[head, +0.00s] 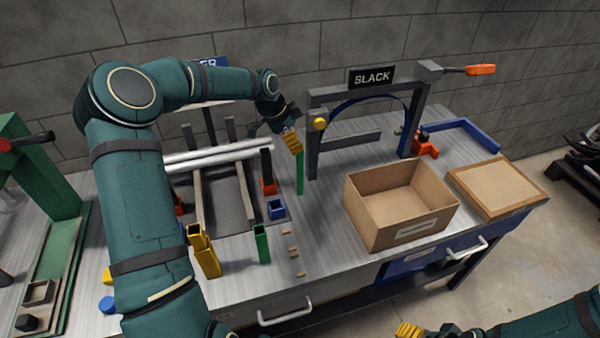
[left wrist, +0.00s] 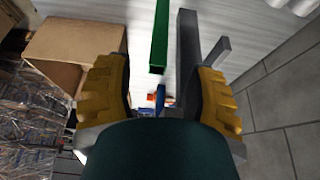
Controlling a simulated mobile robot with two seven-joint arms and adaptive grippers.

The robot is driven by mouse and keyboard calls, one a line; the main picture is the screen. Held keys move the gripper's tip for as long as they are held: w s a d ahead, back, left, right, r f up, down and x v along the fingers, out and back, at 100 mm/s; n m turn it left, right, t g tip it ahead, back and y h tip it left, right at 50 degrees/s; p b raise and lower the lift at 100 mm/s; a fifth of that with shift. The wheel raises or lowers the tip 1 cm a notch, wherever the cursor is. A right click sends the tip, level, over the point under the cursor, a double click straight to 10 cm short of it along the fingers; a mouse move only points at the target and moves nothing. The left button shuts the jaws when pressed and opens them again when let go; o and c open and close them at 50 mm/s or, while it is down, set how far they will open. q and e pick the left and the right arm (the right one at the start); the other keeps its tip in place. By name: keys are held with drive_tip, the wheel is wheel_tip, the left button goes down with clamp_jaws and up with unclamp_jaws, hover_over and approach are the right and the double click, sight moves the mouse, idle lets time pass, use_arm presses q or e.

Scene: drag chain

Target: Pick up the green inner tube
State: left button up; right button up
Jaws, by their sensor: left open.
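A slim green tube (head: 300,171) stands upright on the bench, left of the SLACK frame. My left gripper (head: 291,141) is at its top end, with yellow fingers. In the left wrist view the green tube (left wrist: 160,36) shows between the two spread yellow fingers (left wrist: 158,88), with a gap on both sides. The left gripper is open and holds nothing. A shorter green hollow tube (head: 261,244) stands near the bench's front edge. My right gripper (head: 408,331) shows only in part at the bottom edge; its jaws cannot be judged.
The grey SLACK frame (head: 313,140) stands close right of the slim tube. A cardboard box (head: 400,212) and a brown-topped board (head: 497,187) are to the right.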

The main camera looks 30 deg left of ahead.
use_arm(q)
hover_over(300, 171)
drive_tip(key=shift+f, duration=2.5)
drive_tip(key=shift+w+a+b, duration=0.3)
drive_tip(key=shift+w, duration=0.15)
clamp_jaws()
